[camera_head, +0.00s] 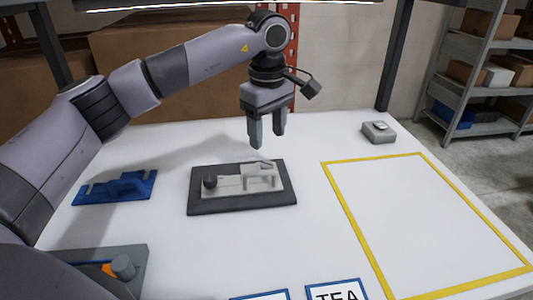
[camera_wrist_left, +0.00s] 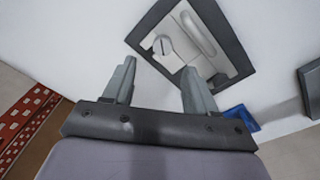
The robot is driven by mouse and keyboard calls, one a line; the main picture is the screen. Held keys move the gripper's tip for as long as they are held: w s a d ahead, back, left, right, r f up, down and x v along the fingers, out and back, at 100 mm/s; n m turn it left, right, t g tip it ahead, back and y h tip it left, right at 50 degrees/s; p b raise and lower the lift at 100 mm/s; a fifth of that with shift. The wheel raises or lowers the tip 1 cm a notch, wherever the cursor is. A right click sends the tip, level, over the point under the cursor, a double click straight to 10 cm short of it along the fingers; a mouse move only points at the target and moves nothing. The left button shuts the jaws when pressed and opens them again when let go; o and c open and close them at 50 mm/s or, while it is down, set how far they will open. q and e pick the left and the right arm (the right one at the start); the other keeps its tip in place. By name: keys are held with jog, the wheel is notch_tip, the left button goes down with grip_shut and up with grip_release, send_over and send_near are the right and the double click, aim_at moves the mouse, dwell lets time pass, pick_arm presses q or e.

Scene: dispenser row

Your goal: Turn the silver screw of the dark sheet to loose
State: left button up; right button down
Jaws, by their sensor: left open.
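The dark sheet (camera_head: 230,207) lies flat on the white table, with a light plate (camera_head: 229,186) on it. The silver screw (camera_wrist_left: 163,46) is round with a slot across its head, at the plate's lower left in the left wrist view. In the head view it appears small at the plate's far right edge (camera_head: 264,163). A raised handle (camera_wrist_left: 198,33) sits beside it, and a dark knob (camera_head: 209,181) stands at the plate's left end. My left gripper (camera_head: 267,138) is open and empty, pointing down above and behind the sheet. Its fingertips (camera_wrist_left: 159,66) are apart from the screw.
A blue holder (camera_head: 117,187) lies left of the sheet. A small grey box (camera_head: 379,132) stands at the back right. A yellow outline (camera_head: 346,212) marks bare table on the right. A TEA label (camera_head: 337,293) and a grey unit with a knob (camera_head: 123,267) are in front.

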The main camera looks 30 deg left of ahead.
aim_at(267, 164)
pick_arm(q)
jog(key=s+m+t+b, duration=0.1)
jog(key=m+b, duration=0.1)
jog(key=d+m+t+y+b, duration=0.1)
jog(key=m+b, duration=0.2)
jog(key=s+f+m+t+b, duration=0.1)
jog(key=m+b, duration=0.1)
jog(key=b, duration=0.1)
jog(key=shift+s+d+m+y, duration=0.2)
jog(key=shift+s+m+y, duration=0.1)
jog(key=shift+m, duration=0.6)
jog(key=shift+b+x, duration=0.85)
jog(key=shift+x, duration=2.5)
jog(key=shift+s+a, duration=0.1)
grip_shut()
